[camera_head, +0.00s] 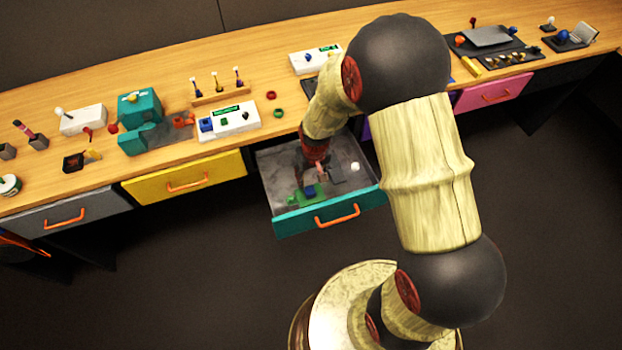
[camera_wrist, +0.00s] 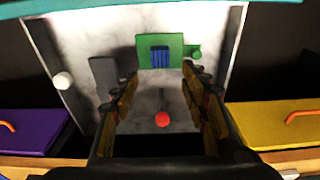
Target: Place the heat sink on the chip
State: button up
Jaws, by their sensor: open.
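A blue finned block, which looks like the heat sink (camera_wrist: 160,55), sits on a green board (camera_wrist: 147,45) in the open teal drawer. No separate chip shows; whether one lies under the block, I cannot tell. In the head view the blue block (camera_head: 309,190) and green board (camera_head: 313,201) are near the drawer's front. My gripper (camera_wrist: 161,80) is open and reaches down into the drawer. Its fingers are apart, with the blue block visible beyond and between them. It holds nothing that I can see. In the head view my gripper (camera_head: 318,168) is partly hard to make out.
The drawer (camera_head: 285,226) also holds a grey block (camera_wrist: 103,75), a white knob-like piece (camera_wrist: 63,81) and a red round piece (camera_wrist: 162,119). A small green piece (camera_wrist: 195,52) adjoins the board. Drawer walls surround the gripper. A closed yellow drawer (camera_head: 187,180) is beside it.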

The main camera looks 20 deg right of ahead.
jog(key=s+r+t, duration=0.1)
jog(key=s+r, duration=0.1)
jog(key=r, duration=0.9)
jog(key=s+r+t, duration=0.1)
jog(key=s+r, duration=0.1)
jog(key=r, duration=0.8)
jog(key=s+r+t, duration=0.2)
jog(key=s+r, duration=1.2)
jog(key=s, duration=0.2)
jog(key=shift+s+r, duration=0.25)
jog(key=shift+c, duration=0.6)
